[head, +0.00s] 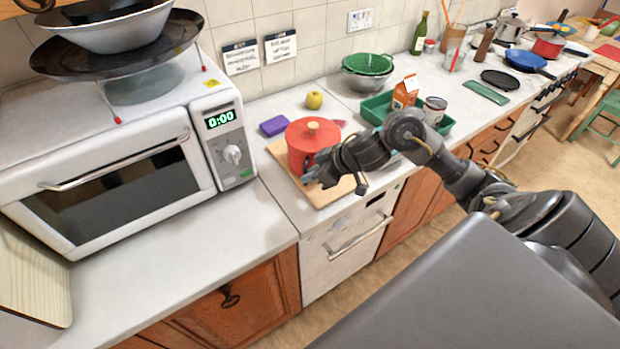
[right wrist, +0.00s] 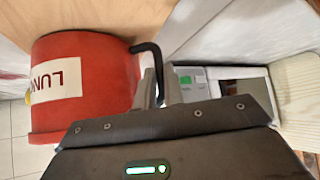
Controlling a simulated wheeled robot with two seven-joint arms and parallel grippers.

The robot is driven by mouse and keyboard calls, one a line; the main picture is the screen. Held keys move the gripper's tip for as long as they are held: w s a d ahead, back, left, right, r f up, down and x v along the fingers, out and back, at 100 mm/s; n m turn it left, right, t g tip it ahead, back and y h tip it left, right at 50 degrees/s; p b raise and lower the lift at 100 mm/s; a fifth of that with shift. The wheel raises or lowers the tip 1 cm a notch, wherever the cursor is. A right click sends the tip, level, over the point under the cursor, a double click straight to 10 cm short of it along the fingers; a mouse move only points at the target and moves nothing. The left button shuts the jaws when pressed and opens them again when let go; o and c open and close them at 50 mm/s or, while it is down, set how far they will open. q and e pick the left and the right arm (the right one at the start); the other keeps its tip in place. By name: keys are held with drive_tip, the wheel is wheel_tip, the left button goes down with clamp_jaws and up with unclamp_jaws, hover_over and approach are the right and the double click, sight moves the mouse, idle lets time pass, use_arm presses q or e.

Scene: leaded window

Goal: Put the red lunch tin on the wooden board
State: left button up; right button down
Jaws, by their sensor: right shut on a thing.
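The red lunch tin (head: 308,142), round with a wooden lid knob, is upright at the wooden board (head: 284,161) in the head view. My right gripper (head: 322,176) is at its near side. In the right wrist view the tin (right wrist: 110,85) shows a cream label with "LUN" and a dark bent handle. The right gripper's fingers (right wrist: 159,88) are shut on that handle. The board (right wrist: 130,18) shows beside the tin's base there. I cannot tell whether the base touches the board. My left gripper is out of view.
A green tray (head: 377,107) with a carton (head: 405,92) and a can (head: 434,111) stands to the right. A microwave (head: 120,160) stands left, with bare counter between.

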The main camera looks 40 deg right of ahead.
drive_tip(key=c, duration=1.9)
unclamp_jaws()
drive_tip(key=shift+f, duration=0.1)
drive_tip(key=o, duration=0.4)
drive_tip(key=shift+r, duration=0.25)
drive_tip(key=v, duration=1.2)
drive_tip(key=shift+a+f, duration=0.15)
drive_tip(key=shift+f, duration=0.05)
